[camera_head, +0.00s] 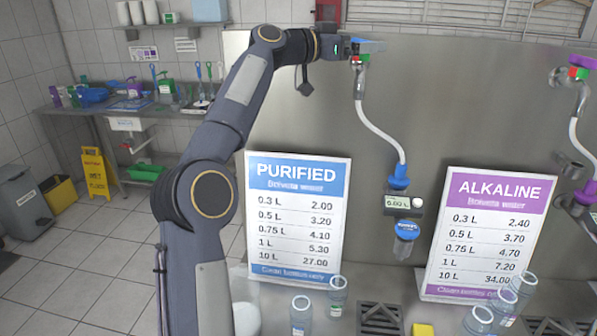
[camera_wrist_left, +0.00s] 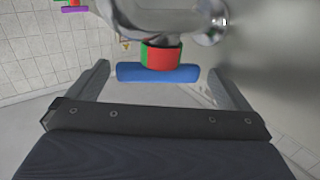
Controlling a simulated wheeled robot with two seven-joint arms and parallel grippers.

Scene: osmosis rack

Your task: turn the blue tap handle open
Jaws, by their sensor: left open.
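The blue tap handle (camera_wrist_left: 158,73) is a short bar on a red and green collar (camera_wrist_left: 162,56), at the end of a metal tap (camera_wrist_left: 165,20) on the steel panel. In the left wrist view it lies crosswise between the fingers of my left gripper (camera_wrist_left: 158,78), with a gap at each end. My left gripper is open and empty. In the head view the left gripper (camera_head: 368,46) is at the tap above the white hose, and it partly hides the handle. My right gripper is in neither view.
The white hose (camera_head: 377,130) runs down to a blue fitting and meter (camera_head: 398,203). A second tap (camera_head: 580,70) is at the right. Purified (camera_head: 297,250) and alkaline (camera_head: 485,265) price signs and several clear bottles (camera_head: 301,315) stand below. A sink counter is at the left.

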